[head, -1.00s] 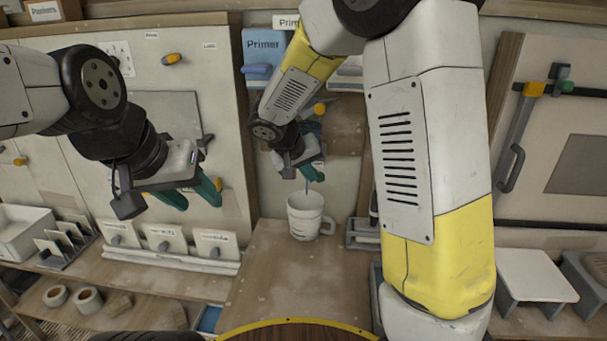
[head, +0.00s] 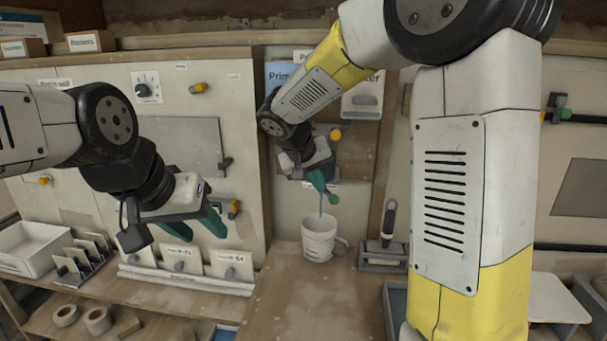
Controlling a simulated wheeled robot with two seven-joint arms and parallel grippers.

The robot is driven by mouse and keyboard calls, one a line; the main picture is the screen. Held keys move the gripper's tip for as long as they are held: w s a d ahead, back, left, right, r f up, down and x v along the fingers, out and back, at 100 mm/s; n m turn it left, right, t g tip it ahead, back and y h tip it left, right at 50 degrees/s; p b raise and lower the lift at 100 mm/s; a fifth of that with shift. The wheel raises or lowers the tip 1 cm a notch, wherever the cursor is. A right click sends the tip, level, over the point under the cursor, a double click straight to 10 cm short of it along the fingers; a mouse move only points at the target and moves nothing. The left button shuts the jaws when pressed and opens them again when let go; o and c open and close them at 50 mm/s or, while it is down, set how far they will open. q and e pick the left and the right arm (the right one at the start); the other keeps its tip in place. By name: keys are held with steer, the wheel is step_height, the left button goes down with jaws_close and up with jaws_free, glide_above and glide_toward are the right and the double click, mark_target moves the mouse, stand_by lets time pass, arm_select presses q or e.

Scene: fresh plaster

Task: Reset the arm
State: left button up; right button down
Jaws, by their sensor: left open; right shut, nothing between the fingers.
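My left gripper (head: 196,226) is at the left in the head view, its green fingers apart and empty, in front of the pale wall panel. My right gripper (head: 319,184) is near the middle, above a white mug (head: 318,242), with nothing seen held between its green fingers. My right arm hides much of the right side.
A tool holder (head: 382,258) with an upright tool stands right of the mug. Labelled cards (head: 231,264) line a ledge at the left, near a white tray (head: 30,243). A blue Primer box (head: 281,75) is on the back wall. The bench front (head: 305,300) is clear.

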steer(key=s+d+r+y, duration=0.2)
steer(key=s+d+y, duration=0.1)
steer(key=s, duration=0.9)
steer(key=s+d+r+y, duration=0.2)
steer(key=s+d+y, duration=0.1)
steer(key=s, duration=0.9)
steer(key=shift+s+d+m+t, duration=0.2)
steer(key=shift+s+m+t, duration=0.1)
steer(key=shift+m, duration=0.1)
